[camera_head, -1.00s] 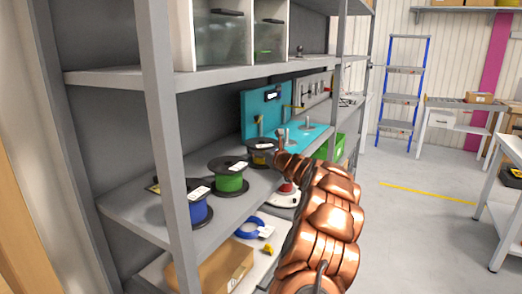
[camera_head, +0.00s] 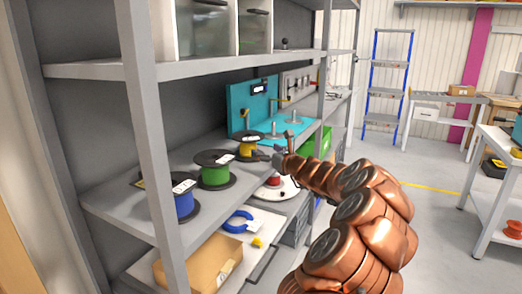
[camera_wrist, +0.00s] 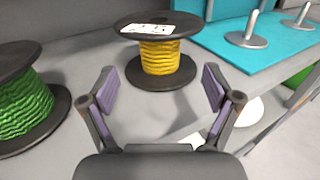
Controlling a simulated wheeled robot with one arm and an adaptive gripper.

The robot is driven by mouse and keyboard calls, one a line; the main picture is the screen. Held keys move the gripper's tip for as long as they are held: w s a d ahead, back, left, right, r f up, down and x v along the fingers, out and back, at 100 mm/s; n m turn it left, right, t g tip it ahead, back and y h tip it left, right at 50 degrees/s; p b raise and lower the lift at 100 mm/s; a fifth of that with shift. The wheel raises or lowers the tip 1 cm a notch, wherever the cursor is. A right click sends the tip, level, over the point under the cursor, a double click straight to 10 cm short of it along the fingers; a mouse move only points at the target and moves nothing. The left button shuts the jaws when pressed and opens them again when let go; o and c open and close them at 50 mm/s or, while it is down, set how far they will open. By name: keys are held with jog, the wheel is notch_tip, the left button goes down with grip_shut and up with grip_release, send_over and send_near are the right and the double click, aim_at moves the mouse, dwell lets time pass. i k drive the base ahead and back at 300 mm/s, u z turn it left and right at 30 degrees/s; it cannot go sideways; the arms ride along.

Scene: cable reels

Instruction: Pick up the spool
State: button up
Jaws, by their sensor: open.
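A spool with yellow cable (camera_head: 249,147) and dark flanges stands upright on the middle shelf. In the wrist view the yellow spool (camera_wrist: 160,55) is ahead of my gripper, centred between the fingers but beyond their tips, with a white label on its top flange. My gripper (camera_wrist: 157,88) is open and empty, with purple-grey pads. In the head view my gripper (camera_head: 279,158) is at the shelf's front edge, just right of the yellow spool. A green spool (camera_head: 214,170) and a blue spool (camera_head: 178,199) stand to its left on the same shelf.
The grey shelf (camera_head: 125,205) has an upright post (camera_head: 150,150) in front and another shelf above. A teal stand (camera_head: 290,133) with metal posts is just right of the yellow spool. Below are a cardboard box (camera_head: 205,264) and a blue coil (camera_head: 238,221).

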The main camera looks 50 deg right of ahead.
aim_at(216, 175)
jog(key=k, duration=1)
